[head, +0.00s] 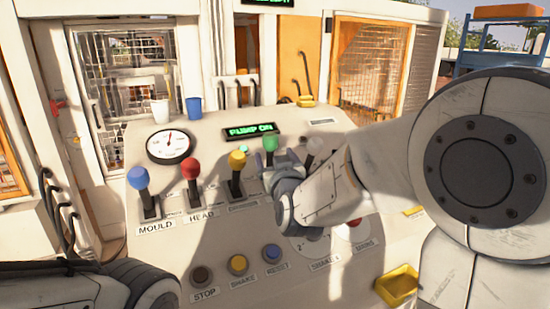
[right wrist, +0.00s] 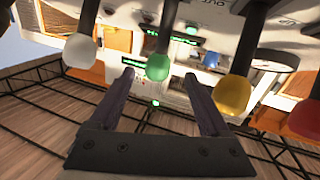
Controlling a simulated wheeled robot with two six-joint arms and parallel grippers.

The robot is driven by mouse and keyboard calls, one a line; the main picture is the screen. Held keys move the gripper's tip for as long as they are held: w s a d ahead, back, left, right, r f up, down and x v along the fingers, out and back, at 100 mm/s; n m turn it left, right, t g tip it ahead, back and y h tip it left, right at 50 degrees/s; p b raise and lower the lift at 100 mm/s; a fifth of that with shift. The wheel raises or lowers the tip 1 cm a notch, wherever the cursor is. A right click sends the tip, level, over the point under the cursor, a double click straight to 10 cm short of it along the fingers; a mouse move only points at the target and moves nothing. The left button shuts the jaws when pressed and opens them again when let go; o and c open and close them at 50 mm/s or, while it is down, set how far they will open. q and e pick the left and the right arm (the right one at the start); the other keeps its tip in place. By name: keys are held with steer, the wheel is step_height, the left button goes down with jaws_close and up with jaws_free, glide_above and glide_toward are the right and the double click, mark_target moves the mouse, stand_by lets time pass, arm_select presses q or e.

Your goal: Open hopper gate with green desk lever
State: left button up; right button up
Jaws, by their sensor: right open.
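The green lever (head: 270,144) stands on the sloping desk, fourth in the row from the left, just right of the yellow one. Its rounded green knob also shows in the right wrist view (right wrist: 158,68). My right gripper (right wrist: 158,80) is open, with one dark finger on each side of the green knob as seen there. I cannot tell whether either finger touches it. In the head view my right gripper (head: 284,162) is at the green lever and hides its lower shaft and label. My left arm shows at the lower left, but its gripper is out of view. The hopper gate cannot be made out.
Blue (head: 138,178), red (head: 190,168) and yellow (head: 237,160) levers stand to the left, a white lever (head: 313,146) to the right. A gauge (head: 170,145), two cups and a "PUMP ON" display (head: 249,131) lie behind. Buttons and a yellow tray (head: 398,285) are in front.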

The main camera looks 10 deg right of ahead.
mark_target(272, 143)
steer(key=shift+n+y, duration=0.4)
steer(key=shift+n, duration=0.4)
steer(key=w+p, duration=0.2)
steer(key=w+r+p, duration=0.1)
steer(key=w+p, duration=0.1)
steer(key=p, duration=0.1)
steer(key=w+p, duration=0.2)
steer(key=shift+d+r+p, duration=0.3)
steer(key=shift+p, duration=0.1)
steer(key=shift+w+f, duration=0.1)
steer(key=shift+w, duration=0.7)
steer(key=shift+c, duration=0.2)
jaws_close()
